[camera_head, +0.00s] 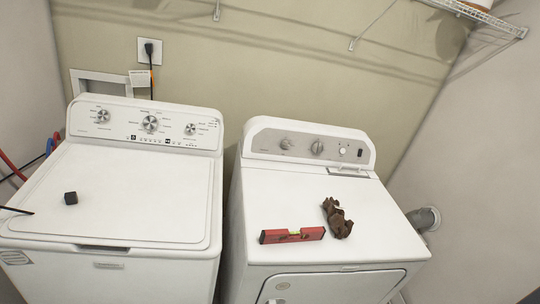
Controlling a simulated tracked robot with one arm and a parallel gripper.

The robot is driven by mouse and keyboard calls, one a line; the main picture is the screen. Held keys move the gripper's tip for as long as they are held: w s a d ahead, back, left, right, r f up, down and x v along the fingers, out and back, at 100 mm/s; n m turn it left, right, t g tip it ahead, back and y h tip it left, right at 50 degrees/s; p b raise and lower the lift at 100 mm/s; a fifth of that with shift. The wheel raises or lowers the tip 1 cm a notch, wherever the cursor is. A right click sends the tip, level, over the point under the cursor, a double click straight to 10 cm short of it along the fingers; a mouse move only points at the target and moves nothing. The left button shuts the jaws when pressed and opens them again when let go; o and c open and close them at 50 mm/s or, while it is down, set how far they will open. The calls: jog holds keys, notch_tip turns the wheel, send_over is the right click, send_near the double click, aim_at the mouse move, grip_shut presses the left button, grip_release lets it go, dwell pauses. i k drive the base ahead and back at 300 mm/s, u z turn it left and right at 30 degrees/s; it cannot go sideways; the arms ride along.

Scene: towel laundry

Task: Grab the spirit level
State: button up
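The spirit level (292,235) is a short red bar with a yellow-green vial in its middle. It lies flat near the front edge of the white dryer top (285,200) on the right, running roughly left to right. My gripper (276,253) shows only as two dark fingertips, one at the left edge and one at the bottom right corner. They are wide apart, with nothing held between them. The rest of the gripper is out of view. The level lies beyond the gripper and is not touched by it.
A brown crumpled object (337,218) lies just right of the level, close to its end. A narrow gap separates the machines. A wire shelf (485,14) hangs at upper right.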

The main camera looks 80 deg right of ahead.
aim_at(316, 233)
jog(key=u, duration=0.1)
jog(key=i, duration=1.65)
jog(key=z, duration=2.25)
jog(key=k, duration=0.9)
jog(key=z, duration=0.15)
jog(key=i, duration=0.5)
